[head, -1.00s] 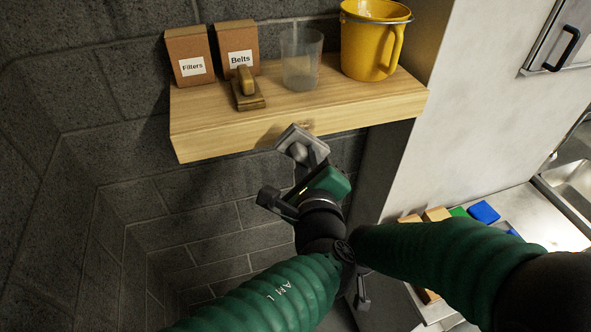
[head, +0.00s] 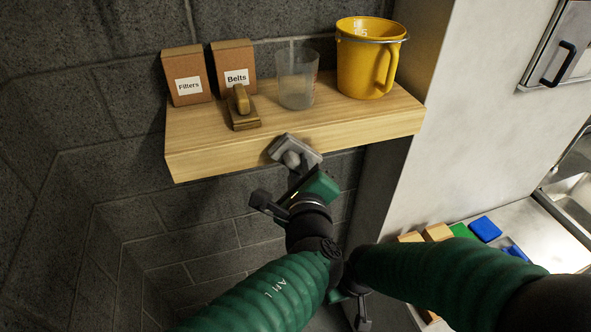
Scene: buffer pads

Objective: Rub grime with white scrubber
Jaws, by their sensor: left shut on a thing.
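The white scrubber (head: 299,145), a pale grey square pad with a rounded knob, is in my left gripper (head: 287,188). The gripper is shut on it. The pad is tilted and overlaps the front face of the wooden shelf (head: 215,157); I cannot tell whether it touches the wood. I cannot clearly make out grime; the pad hides part of the shelf front. My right gripper (head: 361,308) shows only partly, low in the middle behind the arms, and its jaws cannot be read.
On the shelf stand a Filters box (head: 187,72), a Belts box (head: 234,64), a brown wood-handled block (head: 243,112), a clear cup (head: 296,82) and a yellow jug (head: 367,62). Coloured pads (head: 485,229) lie on the counter at right.

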